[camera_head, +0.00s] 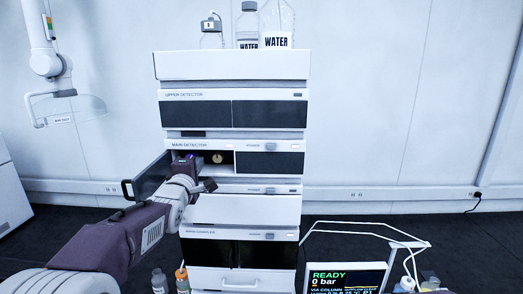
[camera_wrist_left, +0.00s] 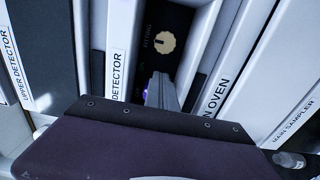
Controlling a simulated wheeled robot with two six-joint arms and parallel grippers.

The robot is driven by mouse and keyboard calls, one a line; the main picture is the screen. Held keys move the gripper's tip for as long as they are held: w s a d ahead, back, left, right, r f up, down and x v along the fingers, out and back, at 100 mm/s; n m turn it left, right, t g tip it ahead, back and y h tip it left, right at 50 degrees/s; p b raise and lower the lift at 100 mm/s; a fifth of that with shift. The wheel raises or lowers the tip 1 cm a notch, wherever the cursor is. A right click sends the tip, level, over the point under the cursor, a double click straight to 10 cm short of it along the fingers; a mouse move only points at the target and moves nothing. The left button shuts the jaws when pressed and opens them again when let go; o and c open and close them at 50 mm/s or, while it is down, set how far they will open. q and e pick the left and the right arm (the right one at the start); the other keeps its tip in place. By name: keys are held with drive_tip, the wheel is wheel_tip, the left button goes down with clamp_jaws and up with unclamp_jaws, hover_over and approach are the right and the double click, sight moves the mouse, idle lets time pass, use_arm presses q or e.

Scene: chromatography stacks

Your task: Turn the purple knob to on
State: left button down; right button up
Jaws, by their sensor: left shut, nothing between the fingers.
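The main detector's left compartment is open. The purple knob (camera_wrist_left: 144,90) sits inside it and shows only as a small purple patch beside my fingers in the left wrist view. Which way the knob points is hidden. My left gripper (camera_wrist_left: 162,88) is shut and empty, its fingertips inside the compartment right by the purple knob; I cannot tell whether they touch it. In the head view my left gripper (camera_head: 190,165) covers the left part of the opening.
A gold fitting knob (camera_head: 217,158) is in the same compartment, to the right. The open dark door (camera_head: 150,182) sticks out at the left. Water bottles (camera_head: 278,25) stand on top of the stack. A screen (camera_head: 345,278) is at the lower right.

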use_arm(q)
drive_tip(key=shift+s+d+f+b, duration=0.2)
drive_tip(key=shift+s+b, duration=0.15)
drive_tip(key=shift+b, duration=0.3)
drive_tip(key=s+b, duration=0.2)
drive_tip(key=s, duration=0.3)
drive_tip(key=shift+s+r, duration=0.15)
drive_tip(key=shift+s, duration=0.1)
